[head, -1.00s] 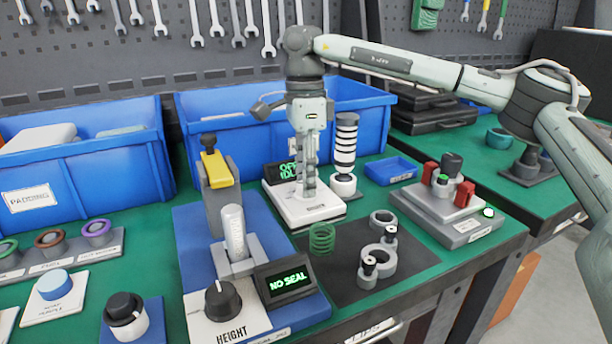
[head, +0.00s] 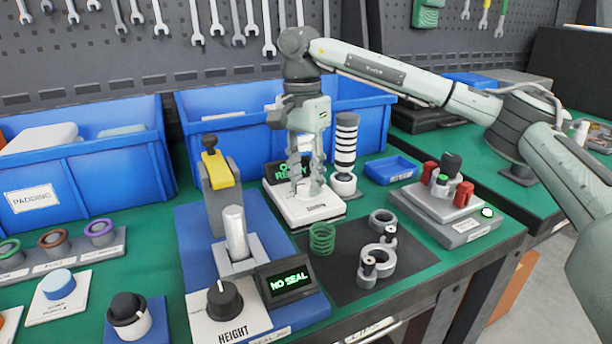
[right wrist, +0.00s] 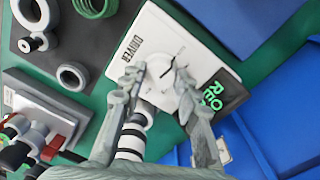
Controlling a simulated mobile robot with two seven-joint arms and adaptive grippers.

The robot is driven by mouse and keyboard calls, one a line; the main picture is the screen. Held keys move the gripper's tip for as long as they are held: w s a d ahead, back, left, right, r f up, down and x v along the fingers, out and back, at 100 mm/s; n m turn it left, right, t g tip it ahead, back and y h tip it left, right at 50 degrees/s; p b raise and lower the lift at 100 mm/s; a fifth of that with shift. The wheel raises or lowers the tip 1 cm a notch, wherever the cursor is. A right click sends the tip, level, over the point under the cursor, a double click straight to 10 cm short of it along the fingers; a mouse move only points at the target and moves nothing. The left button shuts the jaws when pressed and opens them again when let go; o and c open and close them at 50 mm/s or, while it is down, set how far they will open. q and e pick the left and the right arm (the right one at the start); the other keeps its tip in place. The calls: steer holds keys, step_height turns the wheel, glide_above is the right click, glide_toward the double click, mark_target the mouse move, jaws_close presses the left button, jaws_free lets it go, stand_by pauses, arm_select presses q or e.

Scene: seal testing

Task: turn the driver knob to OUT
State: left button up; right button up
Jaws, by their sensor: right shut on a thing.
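The driver unit is a white plate (head: 324,211) with a black display (head: 277,172), standing in front of the right blue bin. In the right wrist view its plate (right wrist: 153,32) bears the word DRIVER, and its white round knob (right wrist: 163,88) carries a thin dark pointer line. My right gripper (head: 304,187) points down over the plate and is shut on the knob; in the right wrist view its fingers (right wrist: 159,92) lie on both sides of it. My left gripper is not in view.
A black-and-white striped cylinder (head: 346,145) stands close right of the gripper. The seal tester with its NO SEAL screen (head: 289,281) and a green spring (head: 322,238) are in front. Blue bins (head: 240,115) stand behind. A grey fixture with red blocks (head: 450,208) is at right.

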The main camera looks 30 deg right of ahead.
mark_target(303, 183)
stand_by(0.4)
steer(key=o, duration=1.2)
steer(key=shift+c, duration=0.2)
step_height(303, 183, up, 12)
steer(key=shift+w+a, duration=0.15)
steer(key=shift+w, duration=0.1)
